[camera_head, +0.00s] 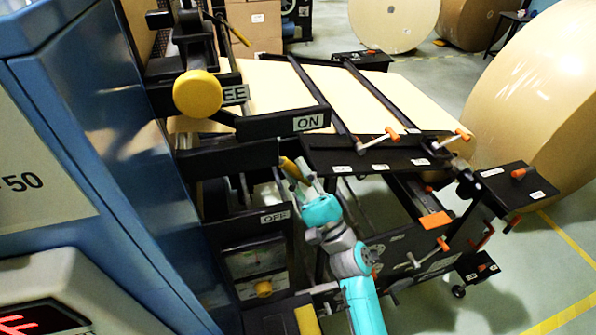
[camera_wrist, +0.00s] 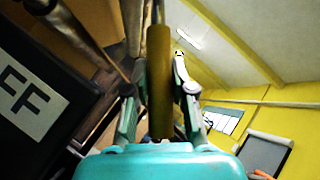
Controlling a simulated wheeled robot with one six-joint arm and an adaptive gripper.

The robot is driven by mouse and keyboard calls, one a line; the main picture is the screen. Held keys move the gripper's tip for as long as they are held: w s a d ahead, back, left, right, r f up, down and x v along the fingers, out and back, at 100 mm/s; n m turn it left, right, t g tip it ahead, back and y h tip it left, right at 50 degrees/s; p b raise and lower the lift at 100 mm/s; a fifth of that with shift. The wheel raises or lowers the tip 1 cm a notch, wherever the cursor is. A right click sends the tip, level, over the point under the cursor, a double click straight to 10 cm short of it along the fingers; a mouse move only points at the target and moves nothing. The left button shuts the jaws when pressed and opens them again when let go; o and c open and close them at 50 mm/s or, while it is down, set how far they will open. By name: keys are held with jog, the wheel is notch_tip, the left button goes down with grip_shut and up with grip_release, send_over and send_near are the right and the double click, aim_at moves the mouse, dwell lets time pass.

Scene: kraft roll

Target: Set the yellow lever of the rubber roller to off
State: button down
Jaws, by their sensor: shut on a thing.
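The yellow lever (camera_head: 288,166) shows as a short piece at my fingertips in the head view, between the ON label (camera_head: 308,122) above and the OFF label (camera_head: 275,217) below. In the wrist view the lever (camera_wrist: 160,85) is a long yellow bar running up the middle between my fingers. My gripper (camera_head: 299,177) is shut on it, with one finger on each side. Part of a label reading "FF" (camera_wrist: 30,90) stands at the left in the wrist view. The lever's pivot is hidden.
A round yellow knob (camera_head: 198,94) sticks out at upper left. A blue cabinet (camera_head: 115,150) stands close on the left. Orange-tipped handles (camera_head: 392,132) line the black frame at right. A large kraft roll (camera_head: 530,110) stands at far right. Open floor (camera_head: 530,260) lies at lower right.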

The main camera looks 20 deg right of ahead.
jog(key=c, duration=1)
grip_release()
jog(key=v, duration=1.2)
jog(key=shift+s, duration=0.1)
